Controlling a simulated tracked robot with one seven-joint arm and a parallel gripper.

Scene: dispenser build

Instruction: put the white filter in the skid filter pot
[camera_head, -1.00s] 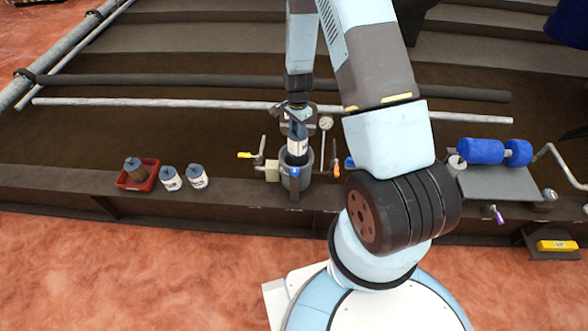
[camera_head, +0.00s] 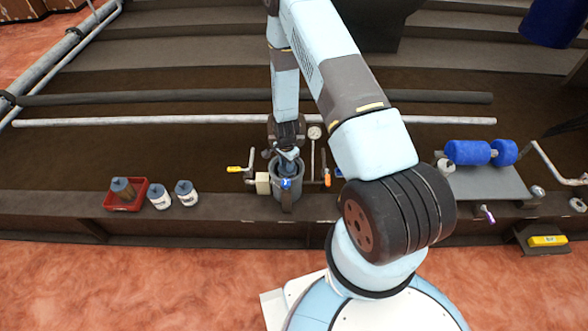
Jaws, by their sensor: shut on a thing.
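The grey skid filter pot (camera_head: 297,191) stands upright on the skid's front edge, with a blue mark on its front. My gripper (camera_head: 288,154) is right above the pot's mouth, shut on the white filter (camera_head: 287,167). Only the filter's blue-grey top shows. Its white body is hidden down inside the pot. I cannot tell whether it touches the bottom.
A yellow-handled valve (camera_head: 235,169), a gauge (camera_head: 314,132) and an orange-handled valve (camera_head: 327,179) stand close around the pot.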

